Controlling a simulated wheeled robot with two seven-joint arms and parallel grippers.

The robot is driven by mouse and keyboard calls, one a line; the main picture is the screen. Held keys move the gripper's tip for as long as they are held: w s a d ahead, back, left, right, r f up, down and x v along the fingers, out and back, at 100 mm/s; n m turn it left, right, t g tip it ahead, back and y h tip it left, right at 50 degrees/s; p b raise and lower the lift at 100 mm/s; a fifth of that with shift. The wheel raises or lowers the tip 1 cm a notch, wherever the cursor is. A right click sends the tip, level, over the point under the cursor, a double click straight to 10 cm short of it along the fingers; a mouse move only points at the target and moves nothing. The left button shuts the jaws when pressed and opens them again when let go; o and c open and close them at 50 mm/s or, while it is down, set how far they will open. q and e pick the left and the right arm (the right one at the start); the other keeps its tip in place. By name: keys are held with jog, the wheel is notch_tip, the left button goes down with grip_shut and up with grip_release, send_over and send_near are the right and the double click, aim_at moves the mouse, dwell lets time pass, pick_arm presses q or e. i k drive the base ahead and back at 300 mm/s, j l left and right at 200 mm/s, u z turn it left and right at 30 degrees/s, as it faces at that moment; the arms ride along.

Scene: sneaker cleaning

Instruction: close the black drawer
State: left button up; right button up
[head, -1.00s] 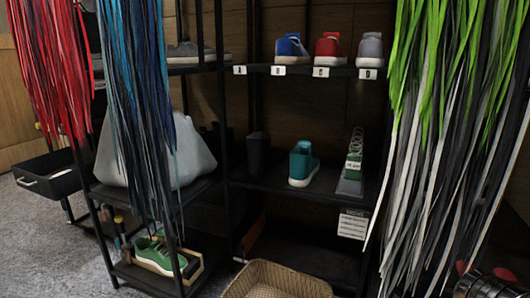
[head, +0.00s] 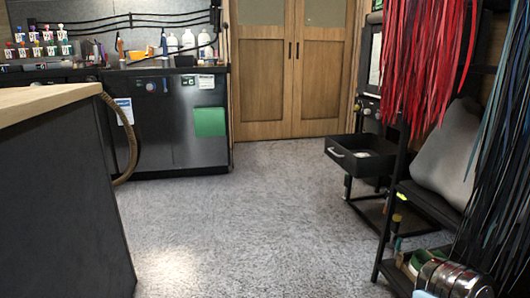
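The black drawer (head: 372,166) stands at the right of the middle, beyond the shelf rack. It is pulled out, with its open top showing and its pale handle (head: 335,153) on the side facing left. A small light thing lies inside it, too small to make out. The drawer sits on a thin black frame with legs, above the floor. Neither of my grippers can be seen.
Grey carpet (head: 235,215) is free between me and the drawer. A wood-topped counter (head: 60,200) stands near left. A dark cabinet (head: 172,135) and wooden doors (head: 292,75) are behind. At right is a shelf rack with a grey bag (head: 447,150) and hanging red laces (head: 420,60).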

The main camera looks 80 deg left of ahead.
aim_at(341, 149)
jog(key=i+l+u, duration=0.1)
jog(key=u, duration=0.35)
jog(key=i+l+u, duration=0.1)
jog(key=u, duration=0.3)
jog(key=i+l+u, duration=0.1)
jog(key=u, duration=0.35)
jog(key=l+u, duration=0.3)
jog(key=u, duration=0.15)
